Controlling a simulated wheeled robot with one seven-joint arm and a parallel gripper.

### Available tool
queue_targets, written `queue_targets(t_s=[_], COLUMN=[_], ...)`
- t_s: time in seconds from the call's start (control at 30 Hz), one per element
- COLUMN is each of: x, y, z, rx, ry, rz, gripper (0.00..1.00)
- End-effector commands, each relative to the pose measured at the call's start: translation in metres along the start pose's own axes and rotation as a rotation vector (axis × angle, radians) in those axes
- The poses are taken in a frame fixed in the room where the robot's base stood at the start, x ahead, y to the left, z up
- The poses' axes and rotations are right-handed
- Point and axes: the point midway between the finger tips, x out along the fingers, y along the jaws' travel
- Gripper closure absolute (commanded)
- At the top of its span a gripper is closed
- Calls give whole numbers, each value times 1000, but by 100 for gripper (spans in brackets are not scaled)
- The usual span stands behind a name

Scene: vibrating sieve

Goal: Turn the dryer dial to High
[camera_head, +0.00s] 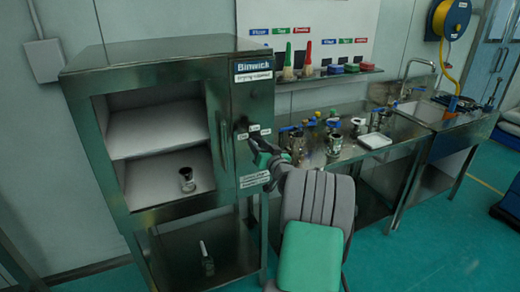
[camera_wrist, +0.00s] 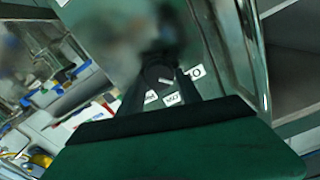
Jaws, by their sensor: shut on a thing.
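The dryer (camera_head: 150,60) is a steel cabinet at the left with an open front, marked Binwick on its control panel (camera_head: 252,100). Small white setting labels (camera_head: 254,128) sit on that panel above my gripper (camera_head: 256,150). In the wrist view the dial (camera_wrist: 157,74) is dark and round with a short pale mark. My gripper (camera_wrist: 158,78) is at the panel with its fingers shut on the dial, one on each side. Labels (camera_wrist: 173,99) lie around the dial; I cannot tell which one it points at. My gripper hides the dial in the head view.
A metal vessel (camera_head: 187,180) stands inside the dryer. The dryer's vertical handle (camera_head: 223,143) is left of the panel. A steel bench (camera_head: 335,158) with several vessels and a white scale (camera_head: 374,141) stands at right. The green floor (camera_head: 400,255) is clear at front right.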

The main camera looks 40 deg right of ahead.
Motion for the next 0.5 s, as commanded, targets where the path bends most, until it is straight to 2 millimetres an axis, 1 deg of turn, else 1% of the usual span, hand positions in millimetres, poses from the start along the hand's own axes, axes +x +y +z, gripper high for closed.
queue_targets(t_s=[0.5], x=[0], y=[3], z=[0], rx=[487], ry=[2], rz=[1], gripper=[100])
